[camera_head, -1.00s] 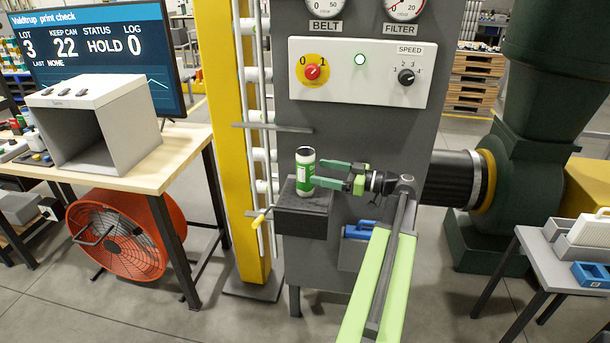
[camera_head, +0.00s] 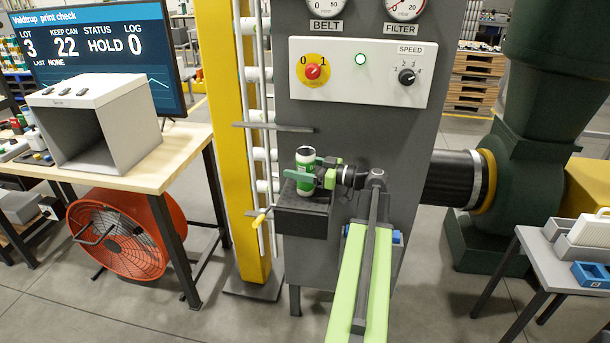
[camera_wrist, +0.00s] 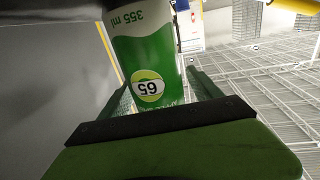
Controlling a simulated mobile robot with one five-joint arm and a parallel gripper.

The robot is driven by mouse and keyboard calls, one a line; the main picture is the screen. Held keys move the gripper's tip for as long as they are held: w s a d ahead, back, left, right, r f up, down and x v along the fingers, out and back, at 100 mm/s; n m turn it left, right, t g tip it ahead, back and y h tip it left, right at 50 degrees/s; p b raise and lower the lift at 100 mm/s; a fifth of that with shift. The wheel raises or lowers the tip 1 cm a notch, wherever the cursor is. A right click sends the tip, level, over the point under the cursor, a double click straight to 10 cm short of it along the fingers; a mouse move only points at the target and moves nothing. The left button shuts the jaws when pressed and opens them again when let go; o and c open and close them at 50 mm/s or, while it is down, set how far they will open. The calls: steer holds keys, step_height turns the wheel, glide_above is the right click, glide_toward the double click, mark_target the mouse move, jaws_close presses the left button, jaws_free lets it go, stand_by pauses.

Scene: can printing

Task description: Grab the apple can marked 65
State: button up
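A green and white can (camera_head: 305,172) stands upright on a small dark ledge (camera_head: 301,221) at the front of the grey machine. In the wrist view the can (camera_wrist: 146,52) shows upside down, with a round label reading 65 and "355 ml". My gripper (camera_head: 301,176) reaches in from the right, with its green fingers on either side of the can. In the wrist view the fingers (camera_wrist: 160,92) are apart, one at each side of the can. I cannot tell whether they touch it.
The grey machine panel (camera_head: 358,72) with a red switch and a dial rises behind. A yellow post (camera_head: 226,130) and white rails stand left of the ledge. A workbench (camera_head: 165,165) with a grey box (camera_head: 98,125) is farther left. A blue object (camera_head: 397,237) is partly hidden behind my arm.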

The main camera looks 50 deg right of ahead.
mark_target(300, 150)
steer(key=c, duration=1.3)
steer(key=r+p, duration=0.5)
steer(key=shift+s+d+r, duration=0.15)
steer(key=shift+d, duration=0.05)
steer(key=shift+c, duration=0.2)
steer(key=s+d+r+p, duration=0.5)
steer(key=s+d+p, duration=0.1)
steer(key=s+d, duration=0.1)
steer(key=shift+s+d+r, duration=0.35)
steer(key=shift+s+d, duration=0.05)
steer(key=shift+s, duration=0.1)
